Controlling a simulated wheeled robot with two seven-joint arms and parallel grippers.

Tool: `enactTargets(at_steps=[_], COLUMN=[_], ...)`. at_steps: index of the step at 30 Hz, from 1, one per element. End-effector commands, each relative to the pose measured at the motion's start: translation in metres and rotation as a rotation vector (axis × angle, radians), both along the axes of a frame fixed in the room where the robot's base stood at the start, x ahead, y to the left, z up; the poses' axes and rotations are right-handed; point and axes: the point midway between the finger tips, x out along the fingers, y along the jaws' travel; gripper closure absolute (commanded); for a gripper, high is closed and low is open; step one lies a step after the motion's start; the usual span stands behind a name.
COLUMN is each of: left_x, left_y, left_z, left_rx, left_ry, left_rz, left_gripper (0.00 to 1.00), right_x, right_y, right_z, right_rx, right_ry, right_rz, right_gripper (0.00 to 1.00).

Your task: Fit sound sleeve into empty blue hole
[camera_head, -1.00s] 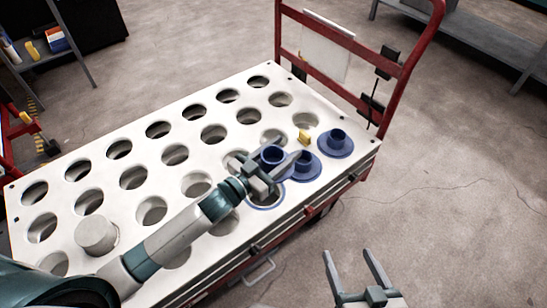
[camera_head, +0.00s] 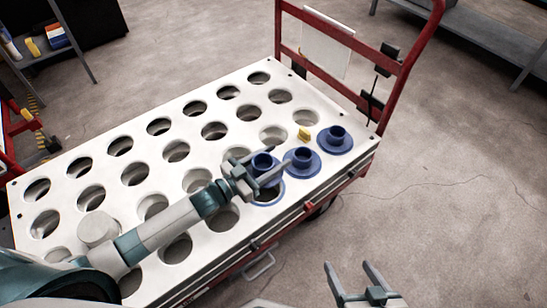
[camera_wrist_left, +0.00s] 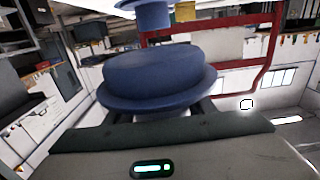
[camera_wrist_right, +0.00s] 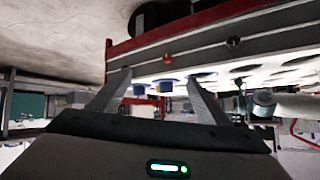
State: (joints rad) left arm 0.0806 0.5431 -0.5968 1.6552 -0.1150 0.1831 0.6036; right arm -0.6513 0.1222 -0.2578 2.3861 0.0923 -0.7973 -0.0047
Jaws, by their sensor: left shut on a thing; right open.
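A blue flanged sleeve (camera_head: 264,160) is gripped by my left gripper (camera_head: 268,171), which is shut on it. It sits over or at the blue-rimmed hole (camera_head: 272,201) near the cart top's front edge; the rim shows below it, and I cannot tell whether the sleeve has entered. In the left wrist view the held sleeve (camera_wrist_left: 158,75) fills the space between the fingers, its lower part hidden. Two more blue sleeves, one in the middle (camera_head: 303,162) and one at the corner (camera_head: 336,140), stand upright on the cart top. My right gripper (camera_head: 348,266) is open and empty, off the cart's front side.
The white cart top (camera_head: 105,152) has rows of open holes. A small yellow block (camera_head: 304,134) stands behind the middle sleeve. A pale cylinder (camera_head: 98,228) stands at the left, by my left arm. The red cart handle (camera_head: 404,75) rises at the right. Floor is clear at the right.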

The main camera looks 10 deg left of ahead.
Motion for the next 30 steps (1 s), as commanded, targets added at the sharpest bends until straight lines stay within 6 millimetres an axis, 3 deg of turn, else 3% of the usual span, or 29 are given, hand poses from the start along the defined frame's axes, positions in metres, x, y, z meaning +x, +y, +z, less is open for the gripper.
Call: enactTargets(at_steps=[9, 30], left_x=[-0.001, -0.001], left_y=[0.001, 0.001], left_z=[-0.003, -0.027], left_rx=[0.002, 0.001], left_ry=[-0.001, -0.001], left_rz=[0.001, 0.001], left_gripper=[0.79, 0.79], right_x=[-0.008, 0.024], right_y=[-0.004, 0.016], right_z=[-0.009, 0.036], right_rx=[-0.012, 0.064], right_ry=[0.062, -0.241], right_rz=[-0.001, -0.003], right_gripper=[0.29, 0.29])
